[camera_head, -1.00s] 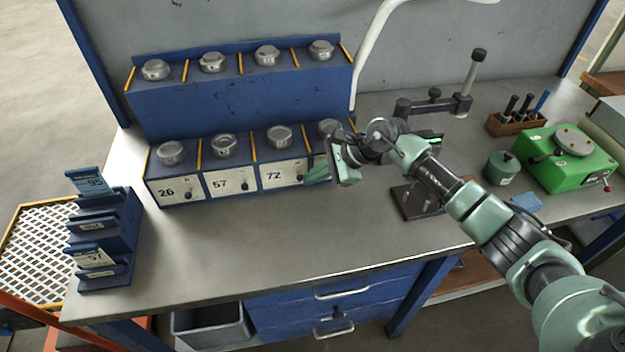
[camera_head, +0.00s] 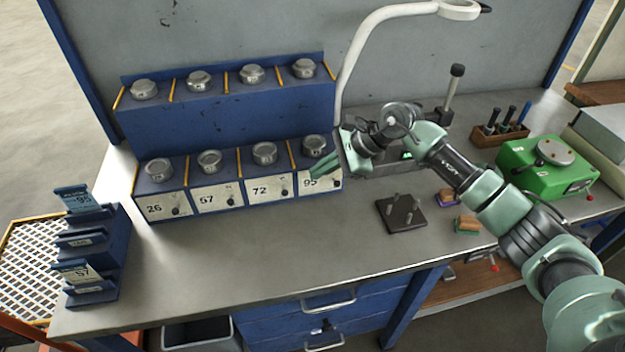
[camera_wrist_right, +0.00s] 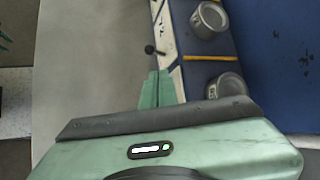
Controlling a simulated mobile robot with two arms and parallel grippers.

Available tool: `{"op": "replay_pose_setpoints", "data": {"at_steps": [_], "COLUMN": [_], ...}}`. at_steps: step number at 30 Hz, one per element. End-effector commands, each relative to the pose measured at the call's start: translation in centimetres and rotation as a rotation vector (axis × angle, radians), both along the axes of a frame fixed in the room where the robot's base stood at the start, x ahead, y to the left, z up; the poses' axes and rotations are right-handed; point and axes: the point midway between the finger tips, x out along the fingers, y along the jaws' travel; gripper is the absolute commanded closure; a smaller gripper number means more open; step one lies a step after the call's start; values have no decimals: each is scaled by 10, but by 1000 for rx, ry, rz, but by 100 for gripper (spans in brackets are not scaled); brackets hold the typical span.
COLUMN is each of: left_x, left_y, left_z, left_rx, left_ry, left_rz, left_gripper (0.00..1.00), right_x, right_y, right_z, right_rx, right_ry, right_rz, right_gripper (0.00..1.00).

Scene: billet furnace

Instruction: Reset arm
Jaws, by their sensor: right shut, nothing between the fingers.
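My right arm comes in from the right in the head view. Its gripper (camera_head: 322,169) is shut and empty, with its green fingers just in front of the rack's right-hand compartment, partly over the label 95. In the right wrist view the shut fingers (camera_wrist_right: 157,92) point along the rack's label strip, close to a dark knob (camera_wrist_right: 153,50). I cannot tell whether they touch the rack. My left gripper does not show.
The blue two-tier rack (camera_head: 215,128) holds several metal weights. A blue card holder (camera_head: 100,262) stands at the left edge. A dark pegged plate (camera_head: 400,214), a green device (camera_head: 548,168) and a lamp arm (camera_head: 350,62) are near the arm. The front middle of the bench (camera_head: 250,255) is clear.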

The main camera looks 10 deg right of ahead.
Motion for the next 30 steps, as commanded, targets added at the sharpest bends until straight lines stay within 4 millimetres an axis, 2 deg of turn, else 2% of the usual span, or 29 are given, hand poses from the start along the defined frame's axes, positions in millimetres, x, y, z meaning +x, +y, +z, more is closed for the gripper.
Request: {"op": "replay_pose_setpoints", "data": {"at_steps": [5,21,23,26,29,30], "left_x": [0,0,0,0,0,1], "left_y": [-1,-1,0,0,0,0], "left_z": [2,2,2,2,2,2], "left_rx": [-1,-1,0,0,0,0], "left_ry": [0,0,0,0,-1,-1], "left_rz": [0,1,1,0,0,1], "left_gripper": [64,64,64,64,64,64], "right_x": [0,-1,-3,-11,-26,-31], "right_y": [-5,-1,10,49,102,116], "right_z": [12,13,14,25,58,78], "right_rx": [0,14,59,242,600,773], "right_ry": [0,0,1,11,72,118], "right_rz": [0,-2,-9,-48,-155,-220], "right_gripper": [100,100,100,100,100,100]}}
